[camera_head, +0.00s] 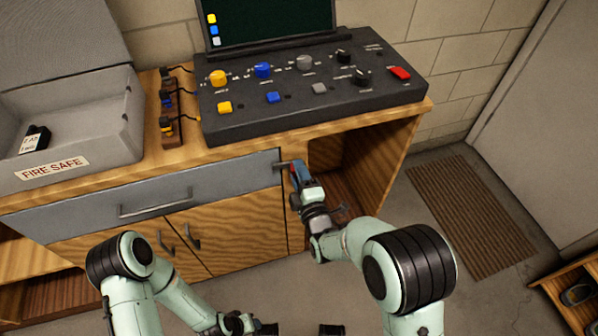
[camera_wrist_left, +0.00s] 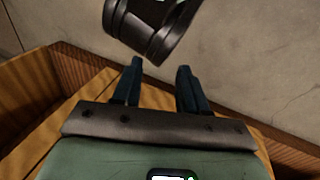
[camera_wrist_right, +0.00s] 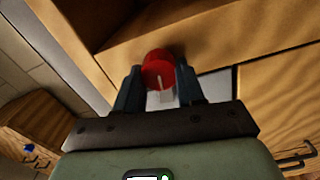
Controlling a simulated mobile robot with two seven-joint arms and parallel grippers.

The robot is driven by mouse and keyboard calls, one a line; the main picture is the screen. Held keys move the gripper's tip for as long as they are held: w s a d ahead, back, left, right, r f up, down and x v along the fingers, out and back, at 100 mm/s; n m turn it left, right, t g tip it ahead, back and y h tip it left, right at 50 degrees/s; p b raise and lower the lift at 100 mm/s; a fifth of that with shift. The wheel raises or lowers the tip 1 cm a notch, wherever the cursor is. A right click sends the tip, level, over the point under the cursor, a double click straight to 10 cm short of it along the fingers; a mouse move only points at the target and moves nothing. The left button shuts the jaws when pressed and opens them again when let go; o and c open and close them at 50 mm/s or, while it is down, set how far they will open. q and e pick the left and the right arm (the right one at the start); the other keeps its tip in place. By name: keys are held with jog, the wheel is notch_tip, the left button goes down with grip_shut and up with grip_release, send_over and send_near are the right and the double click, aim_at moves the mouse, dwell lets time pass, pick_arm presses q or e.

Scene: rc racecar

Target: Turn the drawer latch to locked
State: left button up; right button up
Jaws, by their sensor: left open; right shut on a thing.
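The drawer latch shows as a round red knob (camera_wrist_right: 158,68) with a pale line on it in the right wrist view. My right gripper (camera_wrist_right: 158,78) is shut on this knob, one finger on each side. In the head view the right gripper (camera_head: 297,176) is at the right end of the grey drawer (camera_head: 240,175) and hides most of the latch. The drawer looks closed. My left gripper (camera_wrist_left: 159,68) is open and empty, low in front of the cabinet, away from the latch.
A black control panel (camera_head: 300,118) with coloured knobs stands on the wooden cabinet top. A grey safe box (camera_head: 75,150) is open at the left. Cabinet doors (camera_head: 165,245) are below the drawer. An open compartment (camera_head: 370,165) is right of the latch. A brown mat (camera_head: 465,220) lies on the floor.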

pick_arm(q)
jog(key=shift+s+d+r, duration=0.25)
jog(key=shift+s+r, duration=0.15)
jog(key=shift+s, duration=0.1)
pick_arm(e)
jog(key=shift+n, duration=0.9)
jog(key=o, duration=1)
jog(key=shift+o, duration=0.2)
pick_arm(q)
jog(key=shift+p, duration=0.3)
jog(key=shift+s+d+r+g+p, duration=0.35)
jog(key=shift+s+r+g+p, duration=0.2)
jog(key=shift+s, duration=0.25)
pick_arm(e)
jog(key=v, duration=1.3)
jog(key=shift+s, duration=0.15)
jog(key=shift+d, duration=0.1)
